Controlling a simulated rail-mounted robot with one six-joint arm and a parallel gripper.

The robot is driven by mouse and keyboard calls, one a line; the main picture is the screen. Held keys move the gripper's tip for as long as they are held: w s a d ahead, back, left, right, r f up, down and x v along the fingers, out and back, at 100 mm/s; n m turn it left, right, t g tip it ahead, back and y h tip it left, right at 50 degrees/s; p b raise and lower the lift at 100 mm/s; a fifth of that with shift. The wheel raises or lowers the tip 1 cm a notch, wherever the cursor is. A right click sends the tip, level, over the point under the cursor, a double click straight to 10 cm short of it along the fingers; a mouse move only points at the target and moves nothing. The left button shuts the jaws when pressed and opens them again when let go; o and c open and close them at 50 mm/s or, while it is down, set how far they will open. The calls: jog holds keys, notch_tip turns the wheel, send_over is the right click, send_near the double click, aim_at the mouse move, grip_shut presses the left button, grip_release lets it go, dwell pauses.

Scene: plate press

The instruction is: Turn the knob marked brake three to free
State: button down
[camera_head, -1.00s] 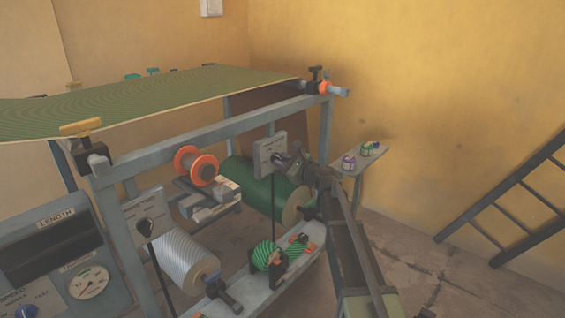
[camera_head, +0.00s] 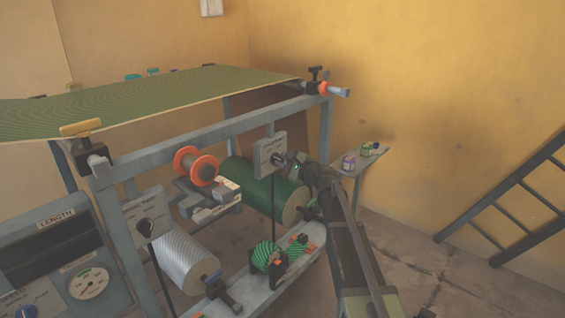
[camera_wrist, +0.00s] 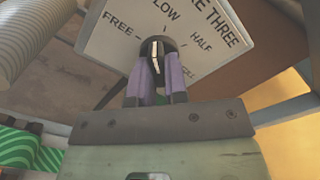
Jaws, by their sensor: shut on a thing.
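The brake three plate (camera_wrist: 190,35) fills the upper part of the wrist view, with FREE at the left, LOW at the top and HALF at the right. Its black knob (camera_wrist: 156,47) carries a white line, which stands nearly upright, roughly towards LOW. My gripper (camera_wrist: 160,80) has its purple-padded fingers on both sides of the knob, shut on it. In the head view the grey plate (camera_head: 268,151) stands on a thin dark post, and my gripper (camera_head: 283,160) meets its right side. The knob is mostly hidden there.
A green roll (camera_head: 255,188) lies behind and below the plate. A second knob plate (camera_head: 146,218) stands to the left above a silver roll (camera_head: 185,253). A small shelf (camera_head: 364,158) with pots is just right of my arm.

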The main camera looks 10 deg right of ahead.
jog(key=n, duration=0.3)
jog(key=shift+r+n, duration=0.1)
jog(key=shift+n, duration=2.1)
jog(key=c, duration=1.1)
grip_release()
jog(key=shift+c, duration=0.2)
jog(key=shift+d, duration=0.1)
jog(key=v, duration=1)
jog(key=shift+s+d, duration=0.25)
jog(key=shift+s, duration=0.05)
